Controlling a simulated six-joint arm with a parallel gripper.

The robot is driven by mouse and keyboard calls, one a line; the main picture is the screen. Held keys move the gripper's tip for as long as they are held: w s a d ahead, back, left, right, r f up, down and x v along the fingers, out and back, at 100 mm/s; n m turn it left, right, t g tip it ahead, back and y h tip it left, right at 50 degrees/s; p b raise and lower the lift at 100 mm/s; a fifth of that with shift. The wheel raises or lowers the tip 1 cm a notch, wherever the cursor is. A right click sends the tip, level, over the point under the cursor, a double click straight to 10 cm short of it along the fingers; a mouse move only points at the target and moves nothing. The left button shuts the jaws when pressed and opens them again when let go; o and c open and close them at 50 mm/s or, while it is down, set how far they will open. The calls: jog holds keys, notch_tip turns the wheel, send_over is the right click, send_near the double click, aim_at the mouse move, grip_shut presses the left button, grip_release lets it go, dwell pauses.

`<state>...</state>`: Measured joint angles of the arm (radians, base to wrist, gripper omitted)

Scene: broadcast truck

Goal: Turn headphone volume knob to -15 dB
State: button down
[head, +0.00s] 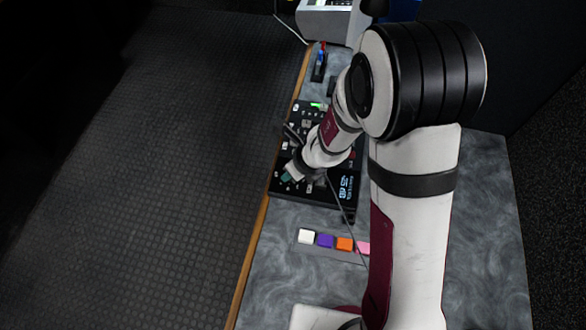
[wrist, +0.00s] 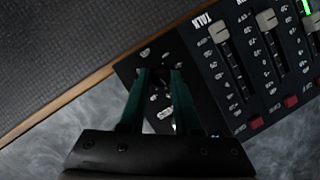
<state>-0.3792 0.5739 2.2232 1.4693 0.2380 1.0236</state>
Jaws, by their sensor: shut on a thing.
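The black mixing panel (head: 312,195) lies on the grey desk. My gripper (head: 287,177) reaches down to its front left corner. In the wrist view, the two green fingers of my gripper (wrist: 160,76) are shut on a small dark knob (wrist: 160,82), which I take to be the headphone volume knob. The fingers cover most of it. White scale marks show around the fingertips, but they are too small to read. The knob's pointer cannot be made out, so its setting cannot be told.
Faders (wrist: 222,34) with red buttons below stand right of my fingers in the wrist view. A strip with white (head: 306,236), purple, orange and pink blocks lies in front of the panel. A thin cable runs near the panel. The desk's wooden edge (head: 252,240) is at left.

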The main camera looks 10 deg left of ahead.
jog(key=shift+m, duration=0.7)
jog(key=shift+t, duration=0.3)
jog(key=c, duration=0.6)
grip_release()
jog(key=shift+r, duration=0.1)
jog(key=v, duration=1.5)
jog(key=shift+s+a+r, duration=0.1)
jog(key=shift+a+r, duration=0.1)
jog(key=shift+r, duration=0.15)
